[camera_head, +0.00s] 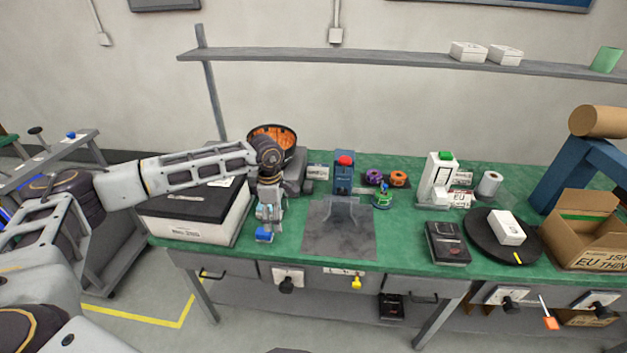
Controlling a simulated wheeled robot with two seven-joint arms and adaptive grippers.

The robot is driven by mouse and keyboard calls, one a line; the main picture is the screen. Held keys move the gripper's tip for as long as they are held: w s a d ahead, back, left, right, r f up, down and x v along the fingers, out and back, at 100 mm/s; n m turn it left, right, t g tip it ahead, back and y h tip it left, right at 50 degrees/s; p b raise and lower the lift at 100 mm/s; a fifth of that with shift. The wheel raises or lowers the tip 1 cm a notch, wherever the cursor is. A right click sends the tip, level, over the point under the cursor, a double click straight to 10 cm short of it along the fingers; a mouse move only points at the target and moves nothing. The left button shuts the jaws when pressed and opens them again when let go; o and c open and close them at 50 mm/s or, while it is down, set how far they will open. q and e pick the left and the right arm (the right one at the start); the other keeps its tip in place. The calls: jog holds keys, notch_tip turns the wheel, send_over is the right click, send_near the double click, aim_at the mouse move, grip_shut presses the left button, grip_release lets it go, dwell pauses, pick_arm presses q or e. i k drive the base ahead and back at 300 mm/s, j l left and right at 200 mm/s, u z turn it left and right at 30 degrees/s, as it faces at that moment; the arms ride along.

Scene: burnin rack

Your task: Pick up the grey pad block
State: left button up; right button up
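My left gripper (265,230) points down over the front left of the green table, between the large black-lidded box and the dark grey mat. A small blue piece (264,236) shows at its fingertips. It is too small to tell whether the fingers are closed on it. I cannot make out a separate grey pad block with certainty; the gripper may hide it. A grey raised piece (341,208) stands at the back of the dark grey mat (338,240), to the right of the gripper. My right gripper is not in view.
The white box with a black lid (190,228) is close on the gripper's left. Behind are an orange-lined round bin (272,134) and a blue stand with a red button (344,172). A black device (447,243), a turntable (485,243) and a cardboard box (585,235) stand right.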

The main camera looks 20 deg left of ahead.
aim_at(308, 187)
jog(key=i, duration=1.05)
